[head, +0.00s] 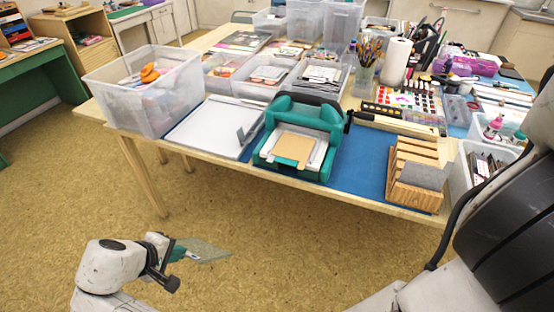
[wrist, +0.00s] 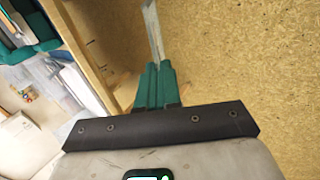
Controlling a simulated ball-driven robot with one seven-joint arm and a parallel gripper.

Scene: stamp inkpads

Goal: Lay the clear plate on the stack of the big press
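The big press (head: 302,130) is teal and stands at the table's front edge in the head view. Its stack, with a tan sheet (head: 293,148) on top, lies on its bed. My gripper (head: 183,252) is low in front of the table, over the floor, left of and below the press. Its teal fingers are shut on the clear plate (head: 208,251), a thin see-through sheet sticking out to the right. In the wrist view the fingers (wrist: 156,85) pinch the plate (wrist: 153,30), seen nearly edge-on. Part of the press shows at the upper left of the wrist view (wrist: 32,30).
A white tray (head: 188,140) with a small upright grey piece lies left of the press. A wooden rack (head: 408,190) with a grey plate stands to the right. A clear bin (head: 120,105) is at the table's left corner. The floor before the table (head: 300,245) is clear.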

